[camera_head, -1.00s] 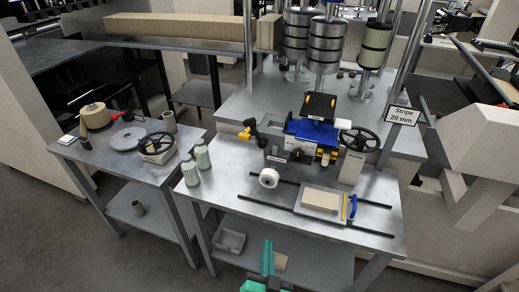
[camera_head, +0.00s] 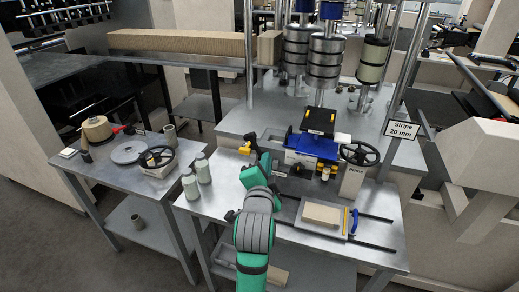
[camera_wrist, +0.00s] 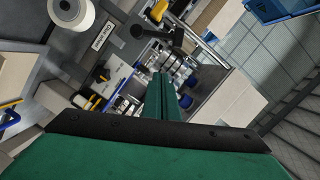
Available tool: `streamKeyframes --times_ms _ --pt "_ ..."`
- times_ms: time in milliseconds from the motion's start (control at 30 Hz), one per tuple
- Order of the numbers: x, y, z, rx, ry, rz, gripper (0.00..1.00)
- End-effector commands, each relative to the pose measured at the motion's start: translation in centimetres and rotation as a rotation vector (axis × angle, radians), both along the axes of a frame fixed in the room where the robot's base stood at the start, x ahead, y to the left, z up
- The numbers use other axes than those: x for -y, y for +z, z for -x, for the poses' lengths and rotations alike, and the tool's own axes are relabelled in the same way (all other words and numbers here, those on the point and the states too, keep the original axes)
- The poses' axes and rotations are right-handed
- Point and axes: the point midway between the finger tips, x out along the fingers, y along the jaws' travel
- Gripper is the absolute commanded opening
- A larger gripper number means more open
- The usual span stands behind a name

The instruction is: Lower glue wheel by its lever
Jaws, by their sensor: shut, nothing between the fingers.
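The glue unit, a machine with a blue body (camera_head: 312,147) and a black top, stands at the back of the metal table. A yellow-and-black handle (camera_head: 246,147) sticks out at its left; I cannot tell whether it is the glue wheel's lever. In the wrist view a black lever-like arm with a round end (camera_wrist: 140,31) lies beyond my fingers, close to a yellow part (camera_wrist: 157,10). My gripper (camera_head: 262,162) is shut and empty over the table, left of the machine; its green fingers (camera_wrist: 163,92) point towards the machinery. The glue wheel itself is not clearly visible.
A tray with a brown block (camera_head: 321,214) sits on rails in front. Green-grey bottles (camera_head: 191,184) stand at the table's left edge. A white roll (camera_wrist: 70,12) shows in the wrist view.

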Motion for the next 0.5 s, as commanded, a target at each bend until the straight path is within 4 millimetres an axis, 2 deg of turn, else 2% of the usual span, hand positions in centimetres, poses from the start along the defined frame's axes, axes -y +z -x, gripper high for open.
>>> streamKeyframes --times_ms 167,500 --pt "0.1 0.1 -1.4 0.0 -0.001 -0.007 0.0" --pt "0.9 -0.6 -7.3 0.0 -0.003 -0.005 0.0"
